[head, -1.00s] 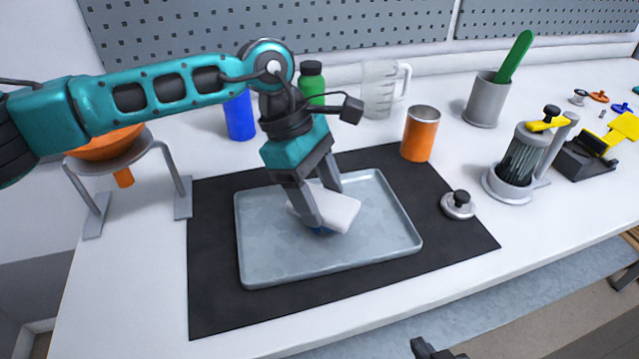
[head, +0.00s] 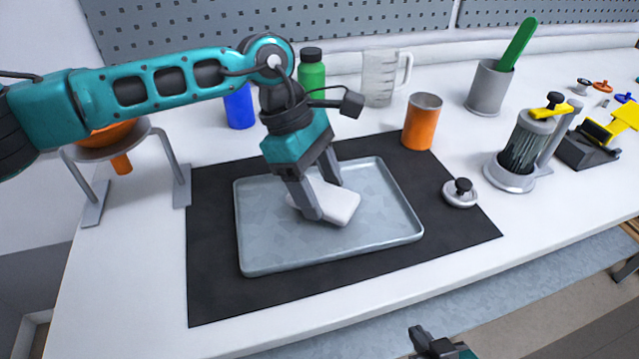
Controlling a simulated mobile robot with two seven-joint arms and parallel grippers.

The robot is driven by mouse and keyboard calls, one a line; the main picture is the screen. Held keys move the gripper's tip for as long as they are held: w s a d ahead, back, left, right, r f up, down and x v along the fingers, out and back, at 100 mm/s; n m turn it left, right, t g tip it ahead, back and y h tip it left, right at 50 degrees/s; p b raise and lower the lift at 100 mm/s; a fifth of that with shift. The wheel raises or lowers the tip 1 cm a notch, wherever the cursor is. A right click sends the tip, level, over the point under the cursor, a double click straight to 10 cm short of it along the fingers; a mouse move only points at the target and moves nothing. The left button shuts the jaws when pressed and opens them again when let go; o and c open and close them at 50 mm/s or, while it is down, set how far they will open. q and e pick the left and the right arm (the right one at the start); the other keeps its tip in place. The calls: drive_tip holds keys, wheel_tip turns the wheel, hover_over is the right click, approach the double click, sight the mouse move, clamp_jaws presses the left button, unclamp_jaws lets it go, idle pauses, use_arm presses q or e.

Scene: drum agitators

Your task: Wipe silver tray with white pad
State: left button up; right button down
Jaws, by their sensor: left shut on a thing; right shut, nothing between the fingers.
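The silver tray (head: 385,228) lies flat on a black mat (head: 210,295) on the white bench. The white pad (head: 343,203) is over the middle of the tray, low against its floor; whether it presses on the surface is hard to tell. My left gripper (head: 325,210) comes down from above and is shut on the pad, its fingers hiding part of it. My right gripper (head: 432,342) shows only in part at the bottom edge, below the bench front, shut and away from the tray.
Behind the mat stand a blue container (head: 239,108), a green bottle (head: 312,75), a clear jug (head: 379,80) and an orange cup (head: 421,121). A small black-knobbed lid (head: 460,193) and a brush holder (head: 520,155) stand right. An orange funnel stand (head: 180,185) is left.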

use_arm(q)
drive_tip(key=shift+f+b, duration=0.65)
drive_tip(key=shift+f, duration=0.15)
